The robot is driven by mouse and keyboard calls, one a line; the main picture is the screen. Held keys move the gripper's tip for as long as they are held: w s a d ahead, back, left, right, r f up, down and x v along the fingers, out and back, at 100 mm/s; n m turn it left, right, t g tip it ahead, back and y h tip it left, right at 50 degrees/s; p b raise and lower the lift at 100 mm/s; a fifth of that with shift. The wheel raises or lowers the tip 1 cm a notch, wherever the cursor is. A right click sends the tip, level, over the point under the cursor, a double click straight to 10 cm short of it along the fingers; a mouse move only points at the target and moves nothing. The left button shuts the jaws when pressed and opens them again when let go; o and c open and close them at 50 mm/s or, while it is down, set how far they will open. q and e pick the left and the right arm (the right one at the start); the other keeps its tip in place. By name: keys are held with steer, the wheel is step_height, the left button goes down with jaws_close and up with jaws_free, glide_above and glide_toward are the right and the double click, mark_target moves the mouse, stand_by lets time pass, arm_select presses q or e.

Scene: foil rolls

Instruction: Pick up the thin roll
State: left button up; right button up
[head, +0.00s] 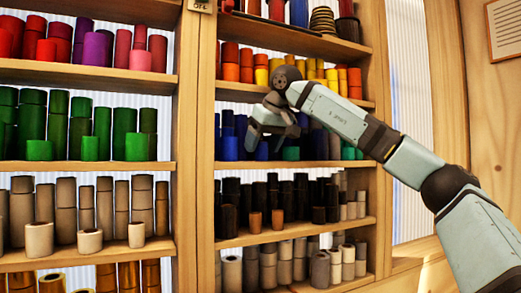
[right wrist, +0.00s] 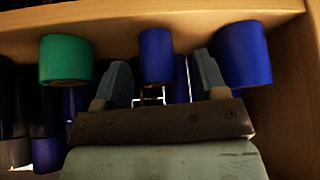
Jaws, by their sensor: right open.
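The thin roll (right wrist: 157,56) is blue and narrow. In the right wrist view, which looks upside down, it stands on a shelf board between a green roll (right wrist: 66,60) and a thicker blue roll (right wrist: 243,54). My right gripper (right wrist: 160,70) is open, with one finger on each side of the thin roll in the picture. I cannot tell whether the fingers touch it or how deep they reach. In the head view my right gripper (head: 273,127) is in front of the blue and teal row, hiding the thin roll's place. My left gripper is not in view.
The teal-green roll (head: 291,153) and a blue roll (head: 262,150) stand close on either side. More rolls stand behind. A shelf board (head: 294,107) with orange and yellow rolls is just above, and black rolls (head: 230,193) fill the shelf below.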

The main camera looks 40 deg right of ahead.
steer(key=shift+w+d+f, duration=0.15)
steer(key=shift+w+f, duration=0.1)
steer(key=shift+f, duration=0.25)
steer(key=shift+s, duration=0.15)
steer(key=c, duration=1)
steer(key=shift+r, duration=0.25)
